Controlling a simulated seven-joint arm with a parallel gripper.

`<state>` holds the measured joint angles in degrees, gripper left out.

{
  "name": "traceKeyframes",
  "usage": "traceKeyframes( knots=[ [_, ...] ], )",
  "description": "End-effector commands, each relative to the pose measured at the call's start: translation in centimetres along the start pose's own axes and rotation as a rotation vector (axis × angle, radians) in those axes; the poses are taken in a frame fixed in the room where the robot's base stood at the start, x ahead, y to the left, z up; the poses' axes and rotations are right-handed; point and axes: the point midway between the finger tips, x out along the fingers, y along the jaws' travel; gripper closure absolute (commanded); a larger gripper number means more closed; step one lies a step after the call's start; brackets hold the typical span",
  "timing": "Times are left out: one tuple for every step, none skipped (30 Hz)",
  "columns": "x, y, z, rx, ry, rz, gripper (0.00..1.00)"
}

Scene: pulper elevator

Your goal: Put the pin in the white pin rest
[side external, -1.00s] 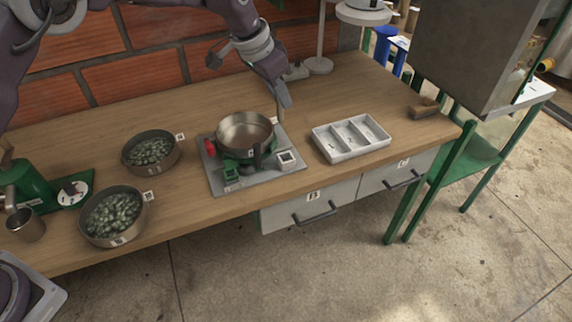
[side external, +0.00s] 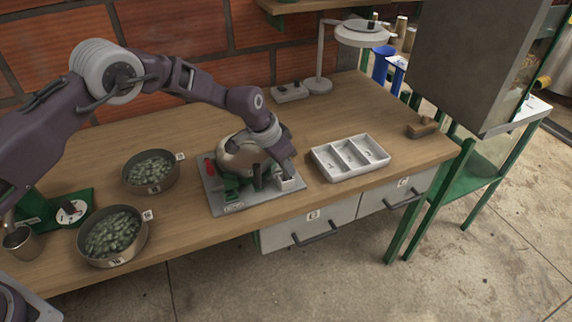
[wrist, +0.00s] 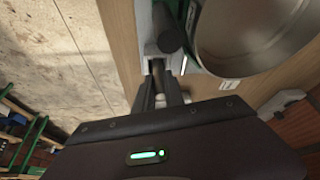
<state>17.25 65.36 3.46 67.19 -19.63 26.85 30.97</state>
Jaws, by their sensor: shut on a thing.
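My gripper (side external: 287,174) points down at the white pin rest (side external: 287,185), a small block at the right front of the grey base plate (side external: 232,207). In the wrist view my fingers (wrist: 166,92) are close together at the rest. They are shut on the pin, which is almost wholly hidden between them. I cannot tell whether the pin is seated in the rest or just above it. The metal pan (side external: 238,156) on its green stand now looks tilted; its inside shows in the wrist view (wrist: 250,30).
A black handle (wrist: 167,32) stands close beside my fingers. A white three-part tray (side external: 350,157) lies to the right. Two bowls of green beans (side external: 151,172) (side external: 113,233) stand left. A lamp (side external: 319,84) and a wooden brush (side external: 422,128) are farther off.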

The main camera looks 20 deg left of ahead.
Motion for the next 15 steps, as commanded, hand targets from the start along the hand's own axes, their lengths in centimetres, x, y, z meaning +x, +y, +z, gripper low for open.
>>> traceKeyframes(
  knots=[
    [-0.10,-0.01,-0.11,0.000,0.002,0.000,1.00],
    [-0.11,0.00,-0.10,0.000,0.002,0.000,1.00],
    [-0.11,0.00,-0.10,0.000,0.002,0.000,1.00],
    [-0.09,0.00,-0.08,0.000,0.001,0.000,1.00],
    [-0.03,0.00,-0.06,0.000,0.001,0.000,1.00],
    [0.08,0.00,-0.01,0.000,0.001,0.000,1.00],
    [0.16,0.00,0.02,0.000,0.001,0.000,1.00],
    [0.17,0.00,0.03,0.001,0.001,0.000,0.82],
    [0.15,0.00,0.03,0.001,0.001,0.000,0.74],
    [0.15,0.01,0.03,0.001,0.001,0.000,0.68],
    [0.15,0.01,0.03,0.001,0.001,0.000,0.64],
    [0.15,0.01,0.03,0.001,0.001,0.000,0.64],
    [0.14,0.01,0.03,0.001,0.001,0.000,0.64],
    [0.14,0.01,0.03,0.000,0.001,0.000,0.64],
    [0.14,0.01,0.03,0.000,0.001,0.000,0.64]
  ],
)
